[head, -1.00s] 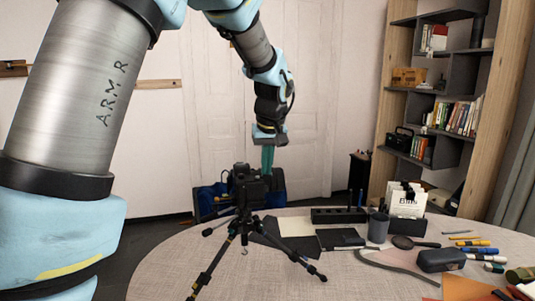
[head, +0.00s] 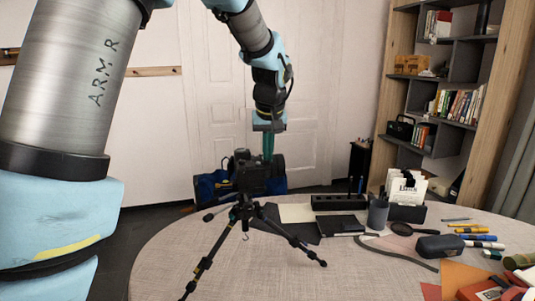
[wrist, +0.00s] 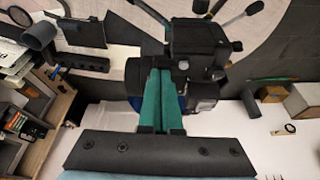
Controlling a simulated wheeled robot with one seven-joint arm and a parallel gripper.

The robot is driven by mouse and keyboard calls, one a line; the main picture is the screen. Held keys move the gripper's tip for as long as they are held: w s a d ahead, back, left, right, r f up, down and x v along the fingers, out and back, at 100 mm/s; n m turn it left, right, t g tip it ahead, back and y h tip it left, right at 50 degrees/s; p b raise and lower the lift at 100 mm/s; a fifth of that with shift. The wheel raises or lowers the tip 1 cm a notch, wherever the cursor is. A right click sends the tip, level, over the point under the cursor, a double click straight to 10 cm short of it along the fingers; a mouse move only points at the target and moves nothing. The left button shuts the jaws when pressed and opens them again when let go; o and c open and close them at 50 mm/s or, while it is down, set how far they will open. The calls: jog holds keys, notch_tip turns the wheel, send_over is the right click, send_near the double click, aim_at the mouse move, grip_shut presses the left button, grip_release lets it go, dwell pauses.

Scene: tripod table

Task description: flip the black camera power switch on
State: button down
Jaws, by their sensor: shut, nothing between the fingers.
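The black camera (head: 255,177) sits on a small black tripod (head: 247,215) on the round table (head: 165,262). My gripper (head: 268,147), with green fingers pointing down, is just above and behind the camera's top. In the wrist view the camera (wrist: 200,45) lies beyond the tips of my gripper (wrist: 160,75), whose two green fingers are together with nothing between them. The fingertips overlap the camera's edge there; I cannot tell whether they touch it. The power switch is too small to make out.
Markers lie at the right. A blue bag (head: 213,185) is behind the table. The table's front left is bare.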

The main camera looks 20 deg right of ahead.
jog(key=shift+s+m+h, duration=0.2)
jog(key=shift+m+h, duration=0.1)
jog(key=shift+m, duration=0.5)
jog(key=shift+s+m+b, duration=0.2)
jog(key=shift+m+b, duration=0.2)
jog(key=shift+m, duration=0.4)
jog(key=shift+s+h, duration=0.2)
jog(key=shift+h, duration=0.1)
jog(key=shift+s+a, duration=0.1)
jog(key=shift+s, duration=0.15)
jog(key=shift+s+b, duration=0.35)
jog(key=shift+s, duration=0.35)
